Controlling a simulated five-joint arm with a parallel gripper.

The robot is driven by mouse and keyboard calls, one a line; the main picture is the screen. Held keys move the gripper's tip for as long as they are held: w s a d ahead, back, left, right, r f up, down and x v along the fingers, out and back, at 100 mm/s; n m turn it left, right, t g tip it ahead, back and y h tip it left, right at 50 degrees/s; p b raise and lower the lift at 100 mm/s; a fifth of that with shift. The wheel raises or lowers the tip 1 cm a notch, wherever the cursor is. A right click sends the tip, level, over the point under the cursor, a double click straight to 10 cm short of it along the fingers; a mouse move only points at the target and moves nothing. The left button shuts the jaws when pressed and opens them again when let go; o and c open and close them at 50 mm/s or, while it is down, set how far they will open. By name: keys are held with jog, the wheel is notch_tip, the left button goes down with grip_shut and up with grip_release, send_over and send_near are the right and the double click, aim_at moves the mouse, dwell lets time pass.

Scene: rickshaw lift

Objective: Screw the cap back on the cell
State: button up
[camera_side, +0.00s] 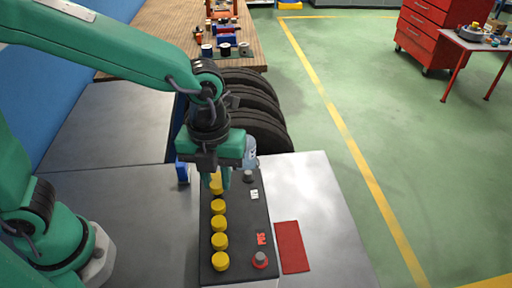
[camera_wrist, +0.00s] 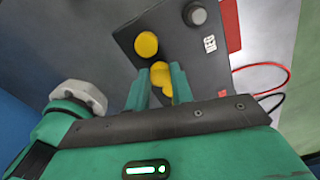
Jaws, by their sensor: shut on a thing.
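The black battery (camera_side: 238,225) lies on the bench with a row of yellow caps along its left side, such as this near one (camera_side: 221,261). My gripper (camera_side: 222,180) is over the far end of the row, fingers pointing down. It is shut on a yellow cap (camera_wrist: 160,70), seen between the fingertips (camera_wrist: 160,88) in the wrist view. Another yellow cap (camera_wrist: 146,44) sits on the battery just beyond it. The cell opening is hidden, and I cannot tell whether the held cap touches the battery.
A red cloth (camera_side: 292,247) lies to the right. A clear bottle (camera_side: 250,152) and black tyres (camera_side: 262,125) are behind.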

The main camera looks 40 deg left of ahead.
jog(key=shift+f, duration=0.6)
dwell(0.7)
jog(key=o, duration=1.1)
jog(key=shift+r, duration=0.15)
jog(key=shift+r, duration=3.4)
